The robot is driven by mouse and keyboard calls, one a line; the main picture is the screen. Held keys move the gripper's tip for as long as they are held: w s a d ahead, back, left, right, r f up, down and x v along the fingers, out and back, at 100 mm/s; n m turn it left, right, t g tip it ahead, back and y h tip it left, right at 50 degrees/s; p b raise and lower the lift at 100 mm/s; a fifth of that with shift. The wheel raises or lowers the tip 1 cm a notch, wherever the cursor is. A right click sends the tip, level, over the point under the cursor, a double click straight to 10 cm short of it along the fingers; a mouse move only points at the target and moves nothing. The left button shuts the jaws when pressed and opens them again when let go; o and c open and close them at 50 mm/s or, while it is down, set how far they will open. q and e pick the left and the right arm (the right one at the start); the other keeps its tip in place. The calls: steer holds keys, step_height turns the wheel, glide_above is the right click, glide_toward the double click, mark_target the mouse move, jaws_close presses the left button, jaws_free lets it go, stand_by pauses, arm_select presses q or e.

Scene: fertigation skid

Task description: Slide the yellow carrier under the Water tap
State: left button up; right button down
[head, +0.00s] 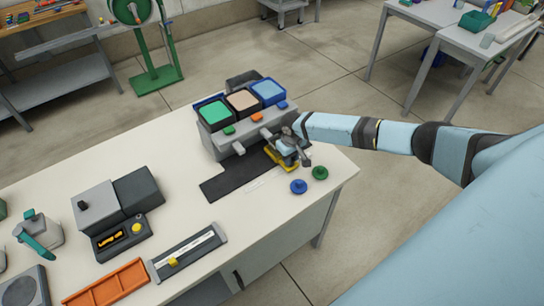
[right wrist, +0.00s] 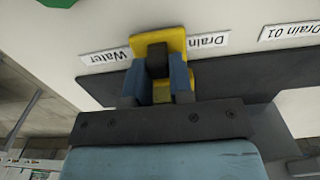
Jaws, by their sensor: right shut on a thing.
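The yellow carrier (head: 284,166) sits at the right end of the dark track (head: 228,182) in front of the dispenser. My right gripper (head: 290,152) is above it. In the right wrist view its blue fingers (right wrist: 159,84) are shut on the dark upright part of the yellow carrier (right wrist: 172,42). The carrier lies between a "Water" label (right wrist: 106,56) and a "Drain" label (right wrist: 208,40). The dispenser (head: 226,142) has taps on its front; the wrist hides the rightmost area, so I cannot tell which tap is above the carrier. My left gripper is not in view.
The dispenser carries green (head: 215,113), peach (head: 242,101) and blue (head: 268,90) bins. A blue knob (head: 299,187) and a green knob (head: 320,173) lie close in front of the carrier.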

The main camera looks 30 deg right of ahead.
steer(key=d, duration=0.6)
steer(key=shift+w+d, duration=0.2)
steer(key=shift+d, duration=0.1)
steer(key=shift+d+r, duration=0.15)
steer(key=shift+d, duration=0.25)
steer(key=c, duration=1)
jaws_free()
steer(key=shift+d, duration=0.15)
steer(key=shift+r, duration=0.1)
step_height(320, 180, up, 14)
steer(key=b, duration=0.1)
steer(key=shift+f, duration=0.25)
